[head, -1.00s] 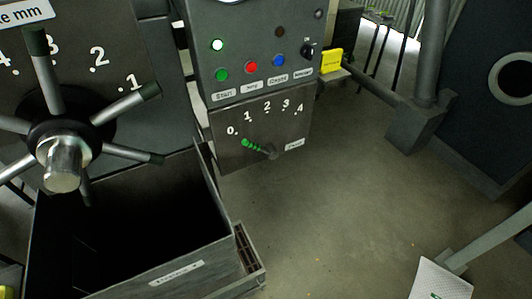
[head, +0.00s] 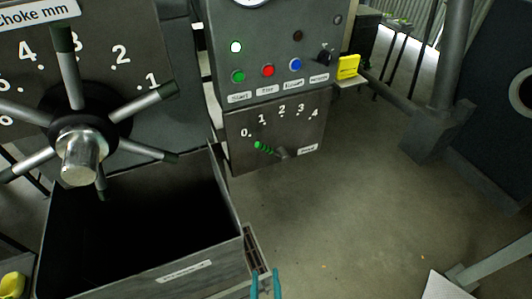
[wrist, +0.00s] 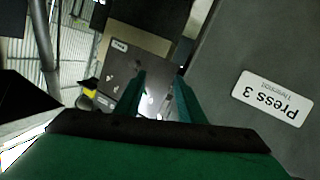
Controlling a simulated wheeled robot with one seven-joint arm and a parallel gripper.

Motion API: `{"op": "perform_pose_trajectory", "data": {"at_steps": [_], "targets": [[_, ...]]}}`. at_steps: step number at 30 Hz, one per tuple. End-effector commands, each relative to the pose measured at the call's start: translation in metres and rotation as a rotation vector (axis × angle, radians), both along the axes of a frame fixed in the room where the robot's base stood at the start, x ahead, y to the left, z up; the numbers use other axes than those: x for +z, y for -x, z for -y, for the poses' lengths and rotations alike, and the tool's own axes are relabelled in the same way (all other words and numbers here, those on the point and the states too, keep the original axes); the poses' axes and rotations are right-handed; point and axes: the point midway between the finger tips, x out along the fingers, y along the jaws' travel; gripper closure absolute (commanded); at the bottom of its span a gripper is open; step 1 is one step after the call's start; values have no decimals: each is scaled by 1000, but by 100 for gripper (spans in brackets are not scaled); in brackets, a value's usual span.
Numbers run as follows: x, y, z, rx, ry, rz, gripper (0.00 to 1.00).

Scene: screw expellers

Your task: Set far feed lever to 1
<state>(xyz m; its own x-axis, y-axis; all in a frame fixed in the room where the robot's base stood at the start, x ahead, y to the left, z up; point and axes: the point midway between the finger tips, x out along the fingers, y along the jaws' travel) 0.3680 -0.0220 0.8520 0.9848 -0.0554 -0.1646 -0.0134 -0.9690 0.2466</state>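The feed lever (head: 265,149) has a ribbed green handle on a grey pivot, on a dark panel (head: 240,160) marked 0 to 4 in the head view. Its handle points left, towards the 0 side and below the 1 mark. A small white label sits right of the pivot. My gripper (head: 265,285) shows at the bottom of the head view as two teal fingertips, below and apart from the lever. In the wrist view my gripper (wrist: 162,95) is open and empty, with the panel (wrist: 150,40) beyond its fingers, seen upside down. The lever is too small to make out clearly there.
A spoked choke handwheel (head: 82,155) stands at left, above an open dark bin (head: 235,215). Buttons and a lit lamp (head: 236,47) sit above the lever panel. A Press 3 sign (wrist: 272,98) is close at right in the wrist view. Floor right of the panel is clear.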

Motion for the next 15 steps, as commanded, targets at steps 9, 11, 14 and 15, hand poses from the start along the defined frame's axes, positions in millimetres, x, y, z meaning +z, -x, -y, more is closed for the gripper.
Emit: {"op": "perform_pose_trajectory", "data": {"at_steps": [9,11,14,15], "targets": [[28,-106,16,35,175,55,64],[37,-125,19,45,210,66,64],[54,-156,23,63,271,85,64],[62,-168,25,72,297,94,64]]}}
